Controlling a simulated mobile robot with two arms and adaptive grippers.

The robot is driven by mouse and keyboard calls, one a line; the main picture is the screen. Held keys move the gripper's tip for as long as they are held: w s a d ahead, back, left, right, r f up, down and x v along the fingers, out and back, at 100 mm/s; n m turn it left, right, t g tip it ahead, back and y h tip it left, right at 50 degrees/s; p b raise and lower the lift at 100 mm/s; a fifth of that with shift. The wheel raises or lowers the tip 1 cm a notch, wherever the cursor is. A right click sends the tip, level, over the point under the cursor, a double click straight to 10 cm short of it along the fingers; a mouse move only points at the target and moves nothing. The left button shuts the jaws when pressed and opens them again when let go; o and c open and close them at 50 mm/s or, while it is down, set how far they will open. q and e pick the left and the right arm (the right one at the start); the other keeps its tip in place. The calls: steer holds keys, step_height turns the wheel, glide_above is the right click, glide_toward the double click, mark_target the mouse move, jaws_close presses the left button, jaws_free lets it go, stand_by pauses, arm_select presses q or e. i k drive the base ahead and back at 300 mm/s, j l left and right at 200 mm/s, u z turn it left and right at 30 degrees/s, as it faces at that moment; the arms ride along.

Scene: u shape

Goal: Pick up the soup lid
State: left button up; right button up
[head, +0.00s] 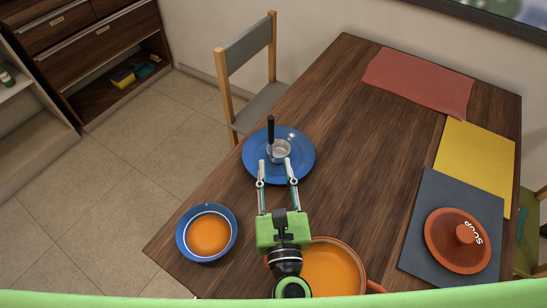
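The soup lid (440,239) is a round orange-brown lid with a knob in its middle and white lettering near the knob. It lies flat on a dark grey mat (420,210) at the right of the wooden table. My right gripper (276,170) is green, with its two fingers apart and nothing visible held between them. It is well left of the lid, over the table by the near edge of a blue plate (303,162). An open orange pot (335,272) of orange soup is partly hidden behind the gripper. My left gripper is not in view.
A small metal cup with a dark handle (279,150) rests on the blue plate. A blue bowl of soup (223,242) is at the table's left edge. Yellow (475,160) and red (420,82) mats lie beyond the grey one. A chair (247,50) stands at the far left side.

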mark_target(455, 238)
steer(key=k, duration=1.5)
